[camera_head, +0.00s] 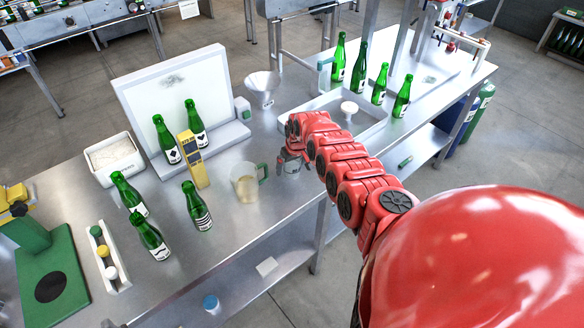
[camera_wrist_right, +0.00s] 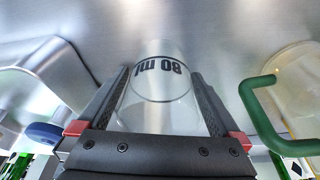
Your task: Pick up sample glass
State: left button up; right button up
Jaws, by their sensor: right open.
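The sample glass, clear and marked "80 ml" (camera_wrist_right: 165,98), shows in the right wrist view between the two fingers of my right gripper (camera_wrist_right: 160,84). The fingers stand on either side of it and are open. I cannot tell whether either finger touches the glass. In the head view my right gripper (camera_head: 291,155) is low over the steel table near its front edge, and the glass (camera_head: 293,169) shows partly beneath it. My left gripper is not in view.
A jug with a green handle (camera_head: 245,186) stands close to the left of my right gripper. Green bottles (camera_head: 197,208), a yellow device (camera_head: 193,162) and a white tub (camera_head: 112,157) stand farther left. A funnel (camera_head: 262,86) and a sink (camera_head: 340,110) lie behind.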

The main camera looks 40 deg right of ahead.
jog(key=shift+c, duration=0.3)
jog(key=c, duration=1.2)
jog(key=shift+o, duration=0.2)
jog(key=shift+r, duration=0.1)
